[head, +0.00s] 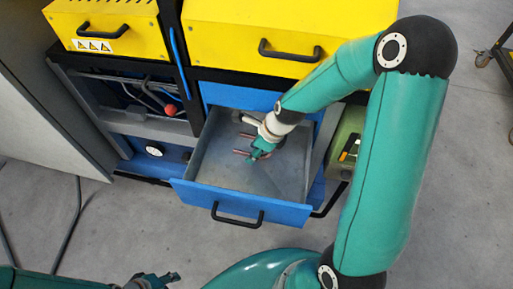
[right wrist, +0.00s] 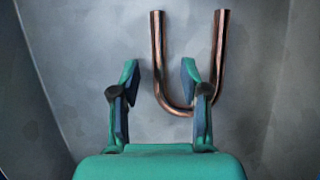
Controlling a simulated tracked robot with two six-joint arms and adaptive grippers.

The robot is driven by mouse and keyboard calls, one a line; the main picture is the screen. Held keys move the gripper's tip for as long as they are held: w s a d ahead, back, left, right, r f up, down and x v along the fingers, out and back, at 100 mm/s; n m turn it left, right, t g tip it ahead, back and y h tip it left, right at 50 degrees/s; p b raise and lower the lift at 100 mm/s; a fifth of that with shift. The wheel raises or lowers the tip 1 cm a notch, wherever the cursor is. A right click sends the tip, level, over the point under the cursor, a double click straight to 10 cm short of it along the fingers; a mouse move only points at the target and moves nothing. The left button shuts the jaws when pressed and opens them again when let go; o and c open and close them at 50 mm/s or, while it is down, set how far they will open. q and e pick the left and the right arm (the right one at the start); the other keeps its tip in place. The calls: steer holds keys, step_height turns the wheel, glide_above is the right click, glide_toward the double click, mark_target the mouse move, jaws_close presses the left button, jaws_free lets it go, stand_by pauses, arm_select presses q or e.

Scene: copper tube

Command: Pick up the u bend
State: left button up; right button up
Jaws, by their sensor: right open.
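The copper u bend (right wrist: 158,55) lies on the floor of the open drawer. In the right wrist view its two legs point up the picture and its curve is at the bottom. My right gripper (right wrist: 160,72) is open and empty. The u bend's left leg shows between its fingers, and the right finger hides part of the curve. In the head view my right gripper (head: 260,152) reaches down into the drawer and covers much of the u bend (head: 240,153). My left gripper (head: 160,279) is at the bottom edge, far from the drawer; its jaws are unclear.
The blue-fronted drawer (head: 215,198) has grey walls around the u bend. Yellow cabinets (head: 230,35) stand above it. A green case (head: 343,150) stands right of the drawer. Left of it is an open shelf (head: 125,125) with cables and a red ball. The floor in front is clear.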

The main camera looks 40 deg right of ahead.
steer(key=shift+w+f, duration=0.1)
steer(key=shift+f, duration=0.15)
jaws_close()
steer(key=shift+r, duration=0.15)
